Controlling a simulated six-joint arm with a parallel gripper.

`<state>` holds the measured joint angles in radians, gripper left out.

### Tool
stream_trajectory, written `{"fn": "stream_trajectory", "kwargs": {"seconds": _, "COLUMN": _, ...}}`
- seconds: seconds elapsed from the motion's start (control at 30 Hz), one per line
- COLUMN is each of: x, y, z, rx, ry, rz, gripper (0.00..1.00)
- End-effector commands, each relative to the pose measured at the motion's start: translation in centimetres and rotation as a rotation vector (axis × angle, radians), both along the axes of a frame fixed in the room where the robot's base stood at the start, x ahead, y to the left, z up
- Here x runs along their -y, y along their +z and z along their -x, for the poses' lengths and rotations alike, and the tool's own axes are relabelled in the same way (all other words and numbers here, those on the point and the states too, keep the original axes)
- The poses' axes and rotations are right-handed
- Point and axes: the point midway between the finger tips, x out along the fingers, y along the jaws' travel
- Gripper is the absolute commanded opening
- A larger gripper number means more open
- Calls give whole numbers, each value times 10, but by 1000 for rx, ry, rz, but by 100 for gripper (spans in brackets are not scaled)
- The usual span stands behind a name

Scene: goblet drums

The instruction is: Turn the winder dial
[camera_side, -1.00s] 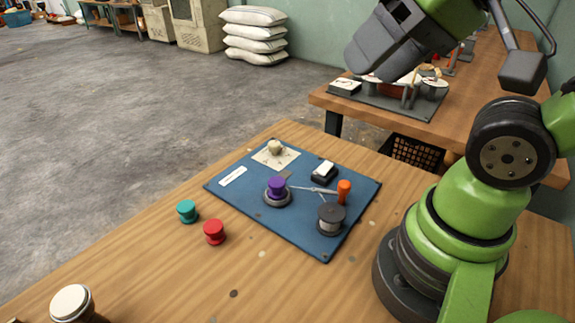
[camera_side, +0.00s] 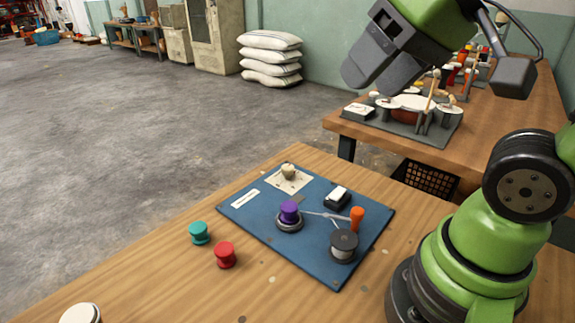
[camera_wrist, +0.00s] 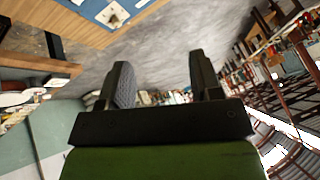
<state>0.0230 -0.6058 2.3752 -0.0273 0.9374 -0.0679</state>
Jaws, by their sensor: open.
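A blue board (camera_side: 255,228) lies on the wooden table, tilted in the side view. On it, a cream knob (camera_side: 289,172) sits on a pale square plate, and a purple knob (camera_side: 289,211) stands on a grey round base. I cannot tell which of these is the winder dial. A dark spool (camera_side: 343,245) and an orange upright piece (camera_side: 357,218) stand at the board's right. My gripper (camera_side: 372,75) is high above and beyond the board, touching nothing. In the wrist view my gripper (camera_wrist: 162,80) shows two spread fingers with nothing between them; part of the blue board (camera_wrist: 90,8) shows at the top.
A black block with a white top (camera_side: 337,198) sits on the board. A teal knob (camera_side: 199,232) and a red knob (camera_side: 225,254) stand on the table left of it. A second bench (camera_side: 440,150) with drums stands behind. Air above the board is clear.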

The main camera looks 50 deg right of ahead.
Motion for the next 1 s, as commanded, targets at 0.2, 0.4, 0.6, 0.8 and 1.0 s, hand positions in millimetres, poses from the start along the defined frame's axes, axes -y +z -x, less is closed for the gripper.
{"fn": "stream_trajectory", "kwargs": {"seconds": 0.2, "x": 21, "y": 7, "z": -75, "rx": -124, "ry": 89, "rz": 105, "gripper": 59}}
{"fn": "stream_trajectory", "kwargs": {"seconds": 0.4, "x": 51, "y": -18, "z": -145, "rx": -243, "ry": 187, "rz": 179, "gripper": 59}}
{"fn": "stream_trajectory", "kwargs": {"seconds": 0.6, "x": 87, "y": -74, "z": -203, "rx": -363, "ry": 293, "rz": 225, "gripper": 59}}
{"fn": "stream_trajectory", "kwargs": {"seconds": 0.8, "x": 122, "y": -145, "z": -235, "rx": -468, "ry": 392, "rz": 244, "gripper": 59}}
{"fn": "stream_trajectory", "kwargs": {"seconds": 1.0, "x": 140, "y": -189, "z": -243, "rx": -521, "ry": 452, "rz": 249, "gripper": 59}}
